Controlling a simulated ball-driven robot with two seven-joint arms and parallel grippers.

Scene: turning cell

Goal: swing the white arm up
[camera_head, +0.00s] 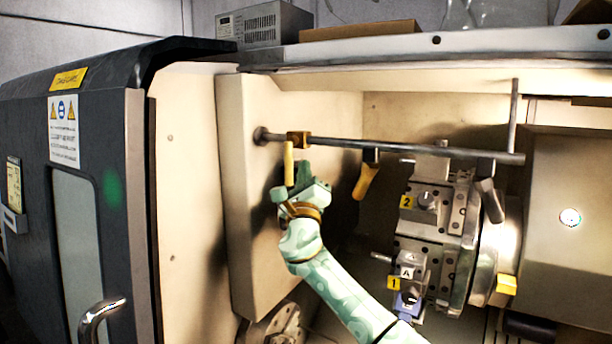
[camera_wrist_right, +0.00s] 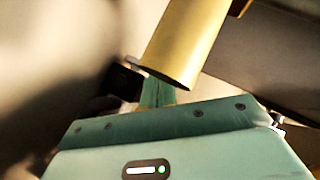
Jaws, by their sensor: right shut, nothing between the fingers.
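A rod (camera_head: 420,149) runs across the machine's opening, and short arms hang from it. The one nearest my gripper is a pale, cream-yellow cylinder (camera_head: 289,164), hanging nearly straight down from a brown collar; none looks pure white. It fills the upper middle of the right wrist view (camera_wrist_right: 188,42), tilted. My right gripper (camera_head: 304,178) is shut and empty, just right of and below this arm's lower end. In the wrist view the fingers (camera_wrist_right: 157,92) are partly hidden behind the cylinder; contact cannot be told. My left gripper is not in view.
A yellow-orange arm (camera_head: 366,180) and a grey arm (camera_head: 489,198) hang farther right on the rod. The tool turret (camera_head: 432,215) with numbered blocks stands right of my arm. A cream panel (camera_head: 248,200) is close at left. A dark door (camera_head: 90,200) stands far left.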

